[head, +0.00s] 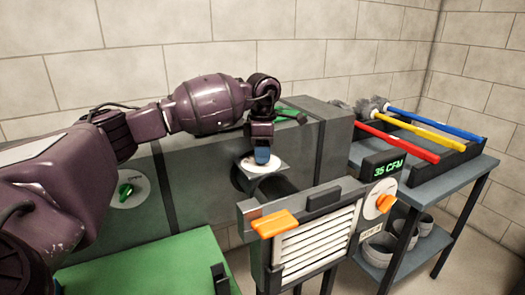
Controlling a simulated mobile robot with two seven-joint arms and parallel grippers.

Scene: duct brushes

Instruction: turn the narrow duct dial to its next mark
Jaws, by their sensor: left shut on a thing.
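The narrow duct dial (272,167) is a white disc on a small dark plate above the dark round duct stub in the middle. My left gripper (262,155) points straight down onto this disc and is shut on the dial's knob. The gripper hides the knob, so its angle and the marks cannot be read. A box with a louvred grille (313,243) stands in front of the stub. Its display (387,168) reads 35 CFM in green. My right gripper is not in view.
A white dial with a green knob (125,190) is on the grey duct's front at left. Another green part (290,114) is on top. The box has an orange knob (384,203) and orange handle (274,223). Red, yellow and blue brushes (425,138) lie on the right table.

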